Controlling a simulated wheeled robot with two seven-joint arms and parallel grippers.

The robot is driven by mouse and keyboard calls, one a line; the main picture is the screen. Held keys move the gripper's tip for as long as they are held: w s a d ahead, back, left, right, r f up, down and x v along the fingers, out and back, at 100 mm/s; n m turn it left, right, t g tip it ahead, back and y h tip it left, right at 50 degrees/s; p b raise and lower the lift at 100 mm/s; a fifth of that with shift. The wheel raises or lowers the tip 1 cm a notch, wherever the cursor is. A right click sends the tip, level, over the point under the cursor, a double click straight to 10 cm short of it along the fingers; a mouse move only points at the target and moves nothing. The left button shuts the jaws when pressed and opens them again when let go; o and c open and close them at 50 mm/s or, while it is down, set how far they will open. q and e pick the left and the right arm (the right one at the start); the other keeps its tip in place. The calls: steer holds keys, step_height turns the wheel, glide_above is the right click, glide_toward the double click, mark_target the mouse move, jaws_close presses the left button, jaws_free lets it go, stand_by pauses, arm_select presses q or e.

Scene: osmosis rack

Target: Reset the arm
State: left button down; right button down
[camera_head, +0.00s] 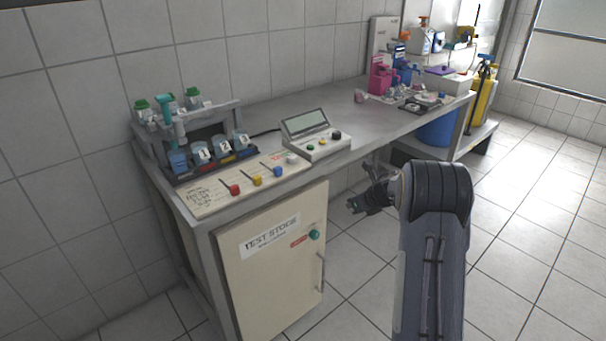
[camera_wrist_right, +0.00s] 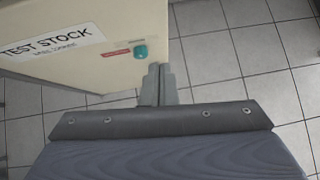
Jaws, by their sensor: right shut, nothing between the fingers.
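My right arm reaches up from the bottom of the head view. Its gripper (camera_head: 354,207) is shut and empty, in the air just right of the cabinet door. In the right wrist view the gripper's two fingers (camera_wrist_right: 158,84) are together, with the cabinet door (camera_wrist_right: 70,50) to their left. The cream door also shows in the head view (camera_head: 262,285), with a "TEST STOCK" label, a teal knob (camera_head: 314,235) and a handle. The door looks closed. My left gripper is not in view.
The grey bench (camera_head: 350,110) carries a rack with numbered jars (camera_head: 200,152), a panel with coloured knobs (camera_head: 240,187), and a display box (camera_head: 312,135). Bottles (camera_head: 382,77) and trays crowd its far end. A blue bin (camera_head: 438,128) stands below. The tiled floor at right is clear.

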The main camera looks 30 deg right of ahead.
steer(key=s+r+m+t+h+p, duration=0.2)
steer(key=s+r+m+h+p, duration=0.15)
steer(key=r+m, duration=0.7)
steer(key=s+r+m+t+h+p, duration=0.15)
steer(key=s+r+m, duration=0.25)
steer(key=r+m, duration=0.65)
steer(key=s+a+m+g+y+p, duration=0.6)
steer(key=s+a+m, duration=1.2)
steer(key=s+a, duration=0.9)
steer(key=s+y, duration=0.1)
steer(key=s, duration=0.2)
steer(key=shift+g+y, duration=0.3)
steer(key=shift+g, duration=0.05)
steer(key=shift+a, duration=0.1)
